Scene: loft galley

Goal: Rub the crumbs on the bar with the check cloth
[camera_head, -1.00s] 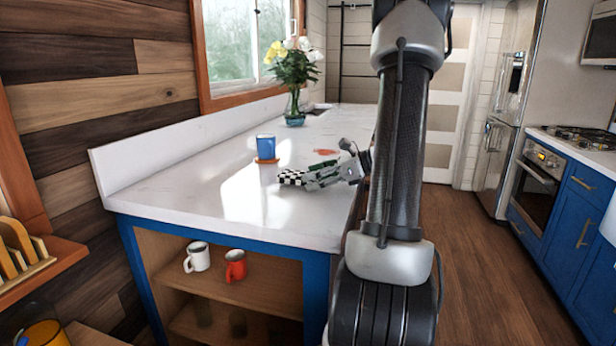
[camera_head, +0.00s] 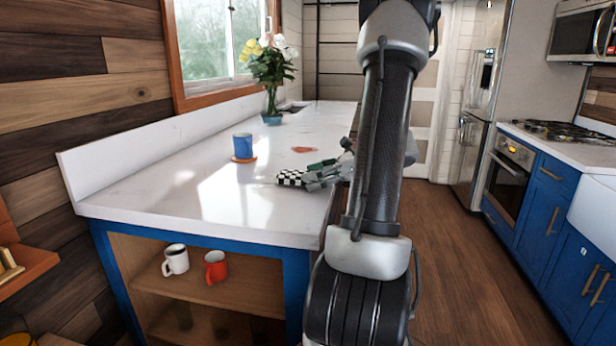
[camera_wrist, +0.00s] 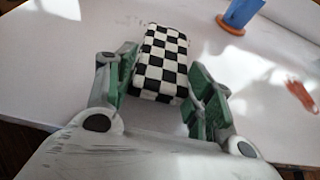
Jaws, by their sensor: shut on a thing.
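The check cloth (camera_head: 290,178) is a black-and-white chequered pad. It sticks out left of my gripper (camera_head: 306,177), low over the bar (camera_head: 190,205). In the wrist view the cloth (camera_wrist: 160,60) sits between the two green-and-grey fingers of my gripper (camera_wrist: 162,82), which is shut on it. I cannot tell if the cloth touches the white top. A flat orange-red patch (camera_head: 303,149), perhaps the crumbs, lies on the bar beyond the gripper. The patch also shows at the right of the wrist view (camera_wrist: 300,95); single crumbs are too small to make out.
A blue cup (camera_head: 242,145) stands on an orange coaster (camera_head: 243,160) left of and beyond the cloth. A flower vase (camera_head: 271,105) stands at the far end. White (camera_head: 175,260) and red (camera_head: 215,266) mugs sit on the shelf below. The bar's near left is clear.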

